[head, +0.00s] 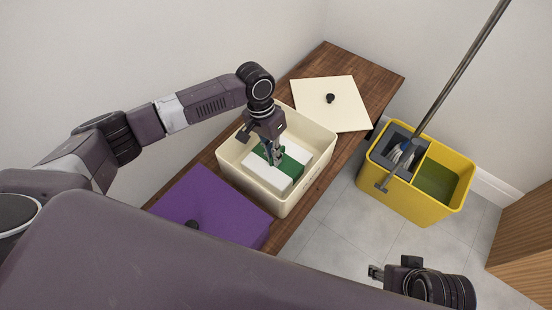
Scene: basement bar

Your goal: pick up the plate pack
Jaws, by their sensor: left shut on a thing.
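The plate pack (297,175), a white block with a green band, lies inside an open cream bin (286,205) on a wooden bench. My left gripper (273,158) reaches down into the bin from above and is shut on the pack near its green band. The gripper hides part of the pack, and I cannot tell whether the pack is off the bin floor. My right gripper (376,272) is at the bottom right over the floor, away from the bin; its fingers are too small to read.
A cream lid (345,112) with a black knob lies on the wooden bench (372,80) behind the bin. A purple lid (205,205) is in front of it. A yellow mop bucket (408,197) with a long handle (462,65) stands on the tiled floor to the right.

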